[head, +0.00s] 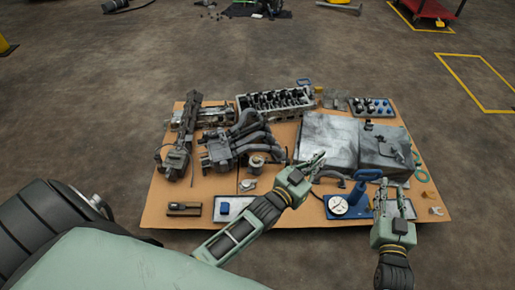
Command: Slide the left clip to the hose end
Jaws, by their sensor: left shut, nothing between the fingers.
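My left gripper (318,160) reaches in from the lower left over the cardboard sheet. Its fingers are together with nothing between them, near the front edge of a grey metal box. A short dark curved piece (334,176), which looks like a hose, lies just right of the fingers. I cannot make out a clip on it at this size; the gripper may hide part of it. My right gripper (392,190) points away from me at the sheet's front right. Its two fingers are apart with nothing visible between them.
A cardboard sheet (160,212) on the floor carries a blue gauge tool (350,200), grey metal boxes (330,140), a manifold (238,145), a cylinder head (275,102) and a long dark part (180,140). A green ring (422,174) lies at the right edge. Bare floor surrounds the sheet.

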